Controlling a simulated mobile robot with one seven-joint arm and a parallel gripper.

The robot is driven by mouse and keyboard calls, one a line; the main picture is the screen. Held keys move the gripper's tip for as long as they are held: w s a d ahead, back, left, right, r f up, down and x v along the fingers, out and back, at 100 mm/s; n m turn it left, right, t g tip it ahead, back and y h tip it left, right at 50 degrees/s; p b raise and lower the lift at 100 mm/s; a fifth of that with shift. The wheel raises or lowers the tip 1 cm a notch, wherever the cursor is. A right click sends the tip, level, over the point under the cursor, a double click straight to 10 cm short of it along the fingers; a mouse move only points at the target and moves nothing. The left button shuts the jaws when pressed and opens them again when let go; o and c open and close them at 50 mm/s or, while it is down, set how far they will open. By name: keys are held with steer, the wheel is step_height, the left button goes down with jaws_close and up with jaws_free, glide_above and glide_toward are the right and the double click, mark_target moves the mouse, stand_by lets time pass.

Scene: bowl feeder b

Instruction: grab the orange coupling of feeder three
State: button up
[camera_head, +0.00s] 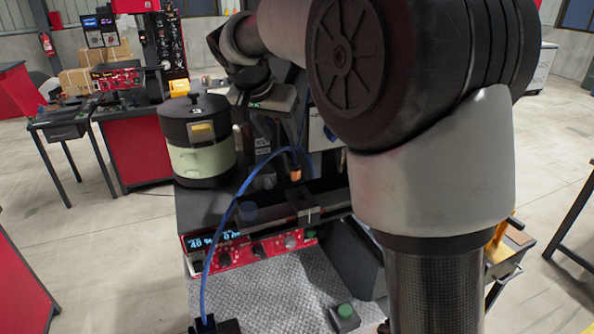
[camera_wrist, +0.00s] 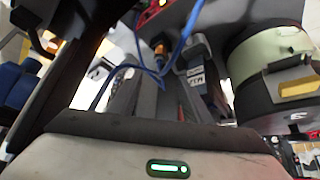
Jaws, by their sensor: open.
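The orange coupling (camera_head: 295,174) sits at the end of a blue hose (camera_head: 243,185), above the dark rail of the feeder bench in the head view. In the wrist view the coupling (camera_wrist: 160,50) is small, at the upper middle, with the blue hose beside it. My gripper (camera_head: 272,97) is above and left of the coupling in the head view, apart from it, and partly hidden by my arm. Its housing with a green light fills the bottom of the wrist view. The gripper is open and empty; its fingertips are not clearly seen. No feeder number is readable.
A black bowl feeder (camera_head: 204,158) with a pale green band stands left of the coupling. A red control panel (camera_head: 235,246) with a lit display fronts the bench. A green button box (camera_head: 344,316) sits on the metal plate (camera_head: 270,290). The hose arches across the front.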

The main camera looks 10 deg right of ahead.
mark_target(294, 164)
steer(key=p+x, duration=0.1)
steer(key=x, duration=0.9)
steer(key=shift+w+d+f, duration=0.1)
steer(key=shift+d+f, duration=0.05)
steer(key=shift+f, duration=0.25)
steer(key=shift+p+x, duration=1.05)
steer(key=shift+x, duration=1.7)
steer(key=shift+w+r, duration=0.1)
steer(key=shift+w, duration=0.05)
jaws_close()
